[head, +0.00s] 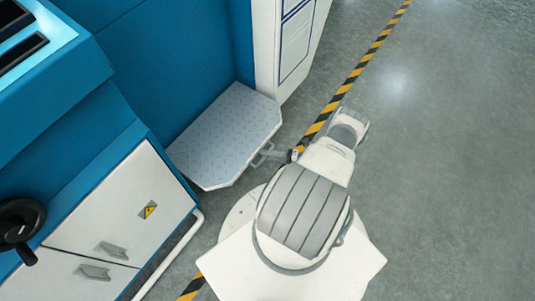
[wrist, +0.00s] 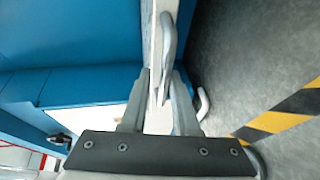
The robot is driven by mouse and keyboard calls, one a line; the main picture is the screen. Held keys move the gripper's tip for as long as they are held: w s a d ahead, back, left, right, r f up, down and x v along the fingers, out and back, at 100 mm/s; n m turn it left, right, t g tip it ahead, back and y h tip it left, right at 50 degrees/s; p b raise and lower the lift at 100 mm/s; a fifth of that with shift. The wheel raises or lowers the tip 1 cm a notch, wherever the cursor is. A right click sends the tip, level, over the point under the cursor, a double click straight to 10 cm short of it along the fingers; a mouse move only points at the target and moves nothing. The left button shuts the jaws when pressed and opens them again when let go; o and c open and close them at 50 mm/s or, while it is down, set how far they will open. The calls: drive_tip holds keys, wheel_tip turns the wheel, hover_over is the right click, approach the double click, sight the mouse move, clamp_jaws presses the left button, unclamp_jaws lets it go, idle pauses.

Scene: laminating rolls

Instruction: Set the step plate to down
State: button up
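The step plate (head: 225,135) is a pale grey patterned panel that juts out roughly flat from the blue machine in the head view. In the wrist view its white edge (wrist: 151,45) is seen nearly end-on. A grey curved handle (wrist: 168,40) runs along that edge. My gripper (head: 264,153) is at the plate's right edge in the head view. In the wrist view my gripper (wrist: 160,78) has its two fingers apart, with the handle's near end between them. I cannot tell whether either finger touches the handle.
The blue machine (head: 165,55) stands behind the plate, with a white cabinet (head: 125,205) to its left and a white panel (head: 290,45) to its right. A yellow-black floor stripe (head: 345,85) runs past. The grey floor (head: 450,150) at right is clear.

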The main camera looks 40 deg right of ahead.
drive_tip(key=shift+o, duration=1.3)
drive_tip(key=shift+w+r, duration=0.1)
drive_tip(key=v, duration=1.7)
drive_tip(key=shift+s, duration=0.2)
drive_tip(key=shift+d, duration=0.15)
